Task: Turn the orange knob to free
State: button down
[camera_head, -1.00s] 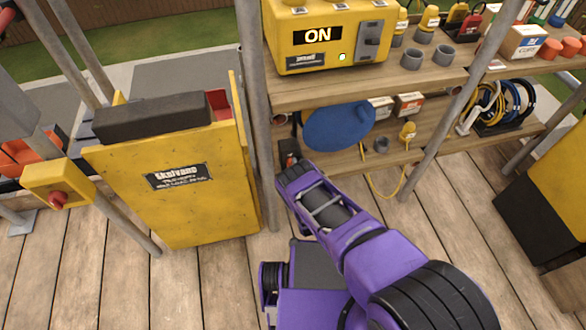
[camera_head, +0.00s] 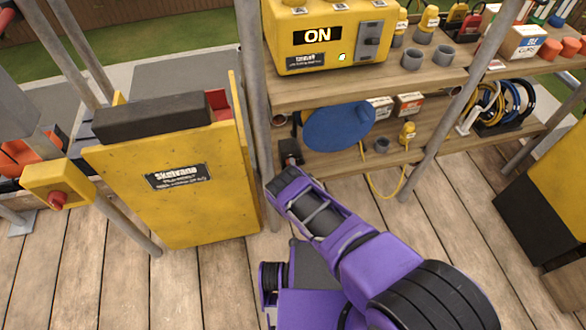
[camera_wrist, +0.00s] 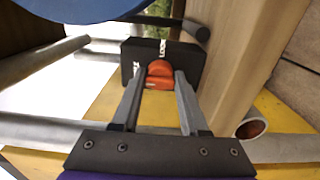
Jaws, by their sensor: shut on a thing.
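The orange knob (camera_wrist: 160,72) sits on the front of a black box (camera_wrist: 192,62) in the wrist view. My gripper (camera_wrist: 159,82) has one finger on each side of the knob and is shut on it. Which way the knob points I cannot tell. In the head view the black box (camera_head: 290,152) shows small beside the lower shelf, just beyond the end of my arm. The knob and my fingertips cannot be made out there.
A yellow panel (camera_head: 172,218) stands left of my arm. A grey post (camera_head: 256,120) rises close by. A blue disc (camera_head: 338,126) hangs near the lower shelf. A yellow unit (camera_head: 330,55) reading "ON" is above. A pipe end (camera_wrist: 250,128) lies right of my gripper.

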jog(key=shift+w+r, duration=0.1)
jog(key=shift+c, duration=2.2)
grip_release()
jog(key=shift+s+d, duration=0.1)
jog(key=shift+s, duration=0.1)
